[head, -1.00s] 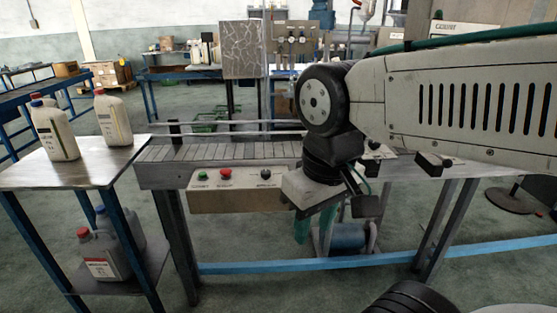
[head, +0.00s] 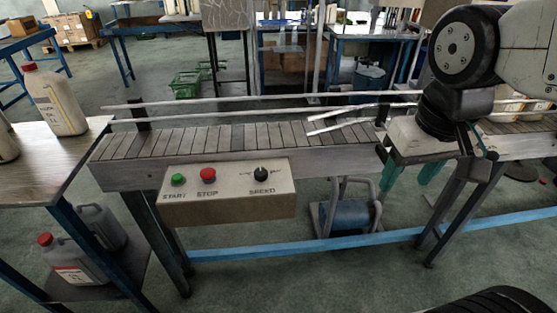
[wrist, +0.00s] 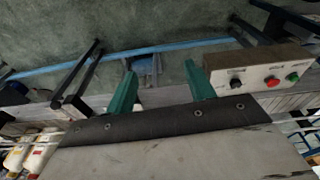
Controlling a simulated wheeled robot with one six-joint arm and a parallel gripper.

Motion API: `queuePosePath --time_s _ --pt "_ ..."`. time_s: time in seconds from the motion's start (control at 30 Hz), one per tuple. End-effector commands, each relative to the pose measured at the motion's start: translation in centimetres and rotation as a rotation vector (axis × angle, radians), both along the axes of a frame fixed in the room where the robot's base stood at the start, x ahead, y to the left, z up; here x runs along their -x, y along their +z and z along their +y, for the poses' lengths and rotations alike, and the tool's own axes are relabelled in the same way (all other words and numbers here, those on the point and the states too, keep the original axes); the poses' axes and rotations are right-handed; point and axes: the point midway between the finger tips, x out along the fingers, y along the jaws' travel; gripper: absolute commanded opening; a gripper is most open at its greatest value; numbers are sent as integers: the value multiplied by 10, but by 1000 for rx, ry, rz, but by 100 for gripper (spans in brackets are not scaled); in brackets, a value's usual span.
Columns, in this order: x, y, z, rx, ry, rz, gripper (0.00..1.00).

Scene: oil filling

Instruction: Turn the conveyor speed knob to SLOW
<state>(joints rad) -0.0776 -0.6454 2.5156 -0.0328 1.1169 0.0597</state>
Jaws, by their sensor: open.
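The black speed knob (head: 261,172) sits at the right of the beige control box (head: 228,207) on the conveyor's front side, above the label SPEED. Its pointer direction is too small to read surely. A green START button (head: 178,180) and a red STOP button (head: 208,175) are left of it. My gripper (head: 408,176), with green fingers, is open and empty, to the right of the box and apart from it. In the wrist view the open fingers (wrist: 158,85) point toward the floor side, and the knob (wrist: 237,84) shows right of them.
The conveyor (head: 200,140) runs across behind the box, with metal guide rails (head: 240,98) above it. A side table (head: 50,155) with jugs (head: 55,100) stands at left. A blue drum-like object (head: 345,215) is under the conveyor. Space before the box is clear.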

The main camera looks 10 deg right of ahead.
Motion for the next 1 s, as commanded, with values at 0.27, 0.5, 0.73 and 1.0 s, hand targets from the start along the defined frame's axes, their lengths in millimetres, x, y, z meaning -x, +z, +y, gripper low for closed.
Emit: queuePosePath --time_s 0.27,0.5,0.73,1.0 --pt "-125 -32 87 9 123 -119 54" --pt "-183 -73 175 -33 215 -203 54" --pt "-197 -92 208 -57 246 -229 54" --pt "-212 -130 212 -56 245 -228 54"
